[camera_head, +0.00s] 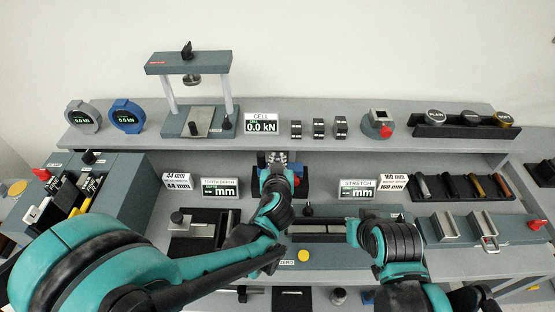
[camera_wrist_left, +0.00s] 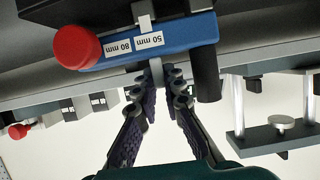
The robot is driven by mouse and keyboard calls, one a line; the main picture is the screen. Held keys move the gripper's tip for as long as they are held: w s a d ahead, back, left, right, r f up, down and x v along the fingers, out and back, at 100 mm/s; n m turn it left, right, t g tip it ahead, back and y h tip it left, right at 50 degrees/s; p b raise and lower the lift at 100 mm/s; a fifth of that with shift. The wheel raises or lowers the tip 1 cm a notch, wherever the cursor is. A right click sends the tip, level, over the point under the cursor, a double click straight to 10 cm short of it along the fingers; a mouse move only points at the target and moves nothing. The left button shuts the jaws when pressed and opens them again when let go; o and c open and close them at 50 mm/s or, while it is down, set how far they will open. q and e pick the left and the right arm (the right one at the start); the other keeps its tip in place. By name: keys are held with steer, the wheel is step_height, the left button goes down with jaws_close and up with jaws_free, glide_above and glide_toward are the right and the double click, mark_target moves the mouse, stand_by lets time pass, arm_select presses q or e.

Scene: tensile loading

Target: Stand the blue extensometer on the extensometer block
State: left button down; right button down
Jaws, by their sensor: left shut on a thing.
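The blue extensometer (camera_wrist_left: 150,42) shows in the left wrist view with a red knob, a white label reading 50 mm and 80 mm, and a dark post. My left gripper (camera_wrist_left: 160,90) is shut on its short grey stem. In the head view the left gripper (camera_head: 272,162) is at the middle of the bench, between the tooth-depth and stretch displays. It hides most of the extensometer there; a small blue part and the red knob show beside it. I cannot tell which body is the extensometer block. My right arm shows at lower right; its fingertips cannot be made out.
A press frame (camera_head: 188,62), a blue dial (camera_head: 126,116) and a cell display (camera_head: 261,123) stand on the rear shelf. The stretch display (camera_head: 357,190) is right of the left gripper. A grey fixture with a yellow button (camera_head: 303,256) lies in front. Trays fill the right.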

arm_select(q)
steer(key=shift+f, duration=0.1)
steer(key=c, duration=1.6)
jaws_free()
steer(key=shift+o, duration=0.2)
steer(key=v, duration=1.2)
